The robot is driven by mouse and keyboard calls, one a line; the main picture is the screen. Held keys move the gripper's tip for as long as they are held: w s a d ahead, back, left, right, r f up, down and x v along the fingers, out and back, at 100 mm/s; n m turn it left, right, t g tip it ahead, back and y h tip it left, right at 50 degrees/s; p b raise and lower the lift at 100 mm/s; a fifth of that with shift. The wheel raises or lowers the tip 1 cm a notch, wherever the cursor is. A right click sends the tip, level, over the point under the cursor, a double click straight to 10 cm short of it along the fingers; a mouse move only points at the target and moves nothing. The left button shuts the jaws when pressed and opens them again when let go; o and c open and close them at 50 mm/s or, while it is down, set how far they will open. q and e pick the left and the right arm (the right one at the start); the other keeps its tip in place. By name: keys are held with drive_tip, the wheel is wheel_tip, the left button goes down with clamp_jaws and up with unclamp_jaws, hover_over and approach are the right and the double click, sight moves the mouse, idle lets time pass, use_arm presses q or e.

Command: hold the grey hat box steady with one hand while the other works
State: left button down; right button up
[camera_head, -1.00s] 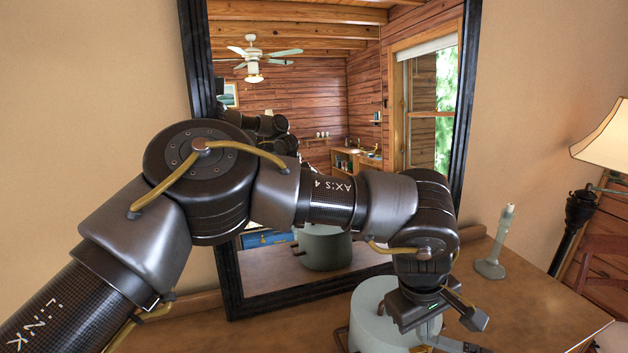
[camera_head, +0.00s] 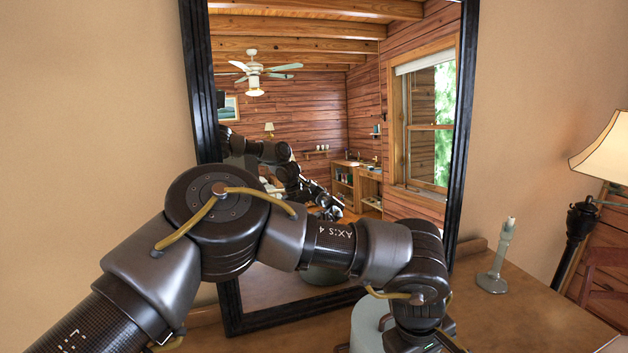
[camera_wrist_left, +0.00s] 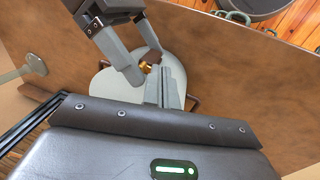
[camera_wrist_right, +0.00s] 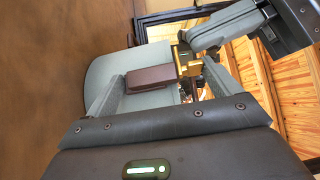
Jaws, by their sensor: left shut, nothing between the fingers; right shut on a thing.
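The grey hat box (camera_head: 366,328), round and pale, stands on the wooden desk (camera_head: 540,310), largely hidden by my left wrist in the head view. Its round top shows in the left wrist view (camera_wrist_left: 112,100), with brown handles at its sides.
A tall black-framed mirror (camera_head: 200,100) stands behind my left arm. A pale slim stand (camera_head: 495,262) is on the desk to the right. A lamp with a cream shade (camera_head: 608,150) stands beyond the desk's right edge.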

use_arm(q)
drive_tip(key=shift+w+d, duration=0.35)
drive_tip(key=shift+w, duration=0.1)
idle(0.6)
drive_tip(key=shift+w+a, duration=0.1)
drive_tip(key=shift+w, duration=0.1)
drive_tip(key=shift+w+a+r, duration=0.1)
drive_tip(key=shift+w+a, duration=0.15)
drive_tip(key=shift+w, duration=0.5)
drive_tip(key=shift+s+d, duration=0.15)
drive_tip(key=shift+s, duration=0.3)
drive_tip(key=shift+a, duration=0.35)
drive_tip(key=shift+r, duration=0.1)
drive_tip(key=shift+w+a+r, duration=0.1)
drive_tip(key=shift+w+r, duration=0.05)
drive_tip(key=shift+r, duration=1.25)
drive_tip(key=shift+w+r, duration=0.15)
drive_tip(key=shift+r, duration=1.25)
